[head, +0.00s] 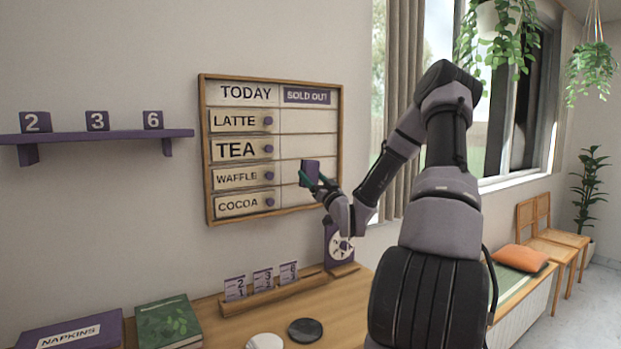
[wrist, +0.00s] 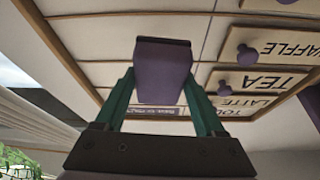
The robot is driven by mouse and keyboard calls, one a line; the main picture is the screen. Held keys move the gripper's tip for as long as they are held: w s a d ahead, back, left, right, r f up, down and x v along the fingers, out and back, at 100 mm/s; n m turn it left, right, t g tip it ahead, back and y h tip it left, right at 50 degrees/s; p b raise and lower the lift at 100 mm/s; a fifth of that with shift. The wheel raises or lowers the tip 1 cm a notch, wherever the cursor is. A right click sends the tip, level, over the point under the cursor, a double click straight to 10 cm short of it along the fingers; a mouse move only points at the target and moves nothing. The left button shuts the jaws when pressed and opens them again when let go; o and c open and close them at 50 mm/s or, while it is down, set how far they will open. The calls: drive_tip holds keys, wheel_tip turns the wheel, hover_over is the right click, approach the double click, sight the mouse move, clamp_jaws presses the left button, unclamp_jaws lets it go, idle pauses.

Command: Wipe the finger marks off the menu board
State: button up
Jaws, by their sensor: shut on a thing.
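The menu board (head: 310,120) hangs on the wall in a wooden frame, with TODAY and SOLD OUT! columns. LATTE, TEA, WAFFLE and COCOA plates with purple knobs fill its left column; its right column is bare. My gripper (head: 316,182), with green fingers, is shut on a purple block (head: 309,170) in front of the right column at the WAFFLE row. In the wrist view the block (wrist: 163,70) sits between both fingers, with the board (wrist: 105,45) upside down behind it. I cannot tell whether the block touches the board. I can make out no finger marks.
A purple shelf (head: 95,137) with number blocks is on the wall at left. Below the board, the wooden counter (head: 345,295) holds a card rack (head: 265,297), a purple dial stand (head: 341,245), a green book (head: 168,322), a napkin box (head: 70,335) and two round discs.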

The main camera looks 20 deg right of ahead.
drive_tip(key=shift+s, duration=0.1)
drive_tip(key=shift+s+d, duration=0.15)
drive_tip(key=shift+s, duration=0.55)
drive_tip(key=shift+s+d, duration=0.15)
drive_tip(key=shift+s, duration=0.55)
